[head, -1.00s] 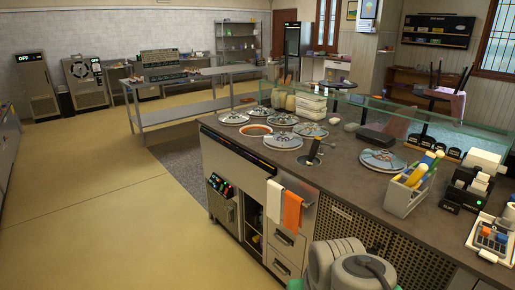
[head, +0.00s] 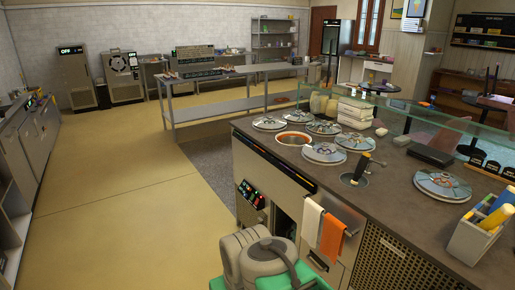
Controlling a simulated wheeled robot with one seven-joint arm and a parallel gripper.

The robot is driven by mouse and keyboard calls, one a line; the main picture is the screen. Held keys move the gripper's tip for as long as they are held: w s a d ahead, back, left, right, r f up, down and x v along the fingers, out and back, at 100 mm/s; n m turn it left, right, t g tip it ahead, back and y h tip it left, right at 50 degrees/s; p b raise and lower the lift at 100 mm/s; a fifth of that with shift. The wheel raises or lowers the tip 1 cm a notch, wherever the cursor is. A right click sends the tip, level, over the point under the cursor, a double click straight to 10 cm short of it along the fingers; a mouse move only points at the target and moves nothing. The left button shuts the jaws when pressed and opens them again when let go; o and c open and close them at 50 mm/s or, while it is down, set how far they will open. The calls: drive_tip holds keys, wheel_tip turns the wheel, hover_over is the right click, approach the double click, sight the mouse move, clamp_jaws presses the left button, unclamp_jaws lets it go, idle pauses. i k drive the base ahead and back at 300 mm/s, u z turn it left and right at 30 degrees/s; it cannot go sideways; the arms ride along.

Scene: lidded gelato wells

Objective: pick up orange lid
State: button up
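Several round metal lids with patterned tops sit on the dark counter (head: 400,225). One open well (head: 293,139) shows orange-red content and has no lid over it. A lid (head: 323,154) lies just in front of it, one (head: 324,128) is to its right, and another (head: 269,123) is behind it. A separate lid (head: 442,186) lies on the counter at the right. I cannot tell which lid is the orange one. My grey and green arm shows at the bottom, apart from the lids; my gripper's fingers are not in view.
A dark-handled tool (head: 361,168) stands in a round holder between the lids. A glass guard (head: 400,101) runs along the counter's back. White and orange towels (head: 332,236) hang at the front. A caddy (head: 473,243) stands at right. The floor at left is clear.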

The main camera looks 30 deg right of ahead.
sight(439, 185)
drive_tip(key=z, duration=0.05)
drive_tip(key=i, duration=0.85)
drive_tip(key=z, duration=0.85)
drive_tip(key=i, duration=0.55)
drive_tip(key=z, duration=2)
drive_tip(key=k, duration=0.5)
drive_tip(key=u, duration=0.55)
drive_tip(key=i, duration=1)
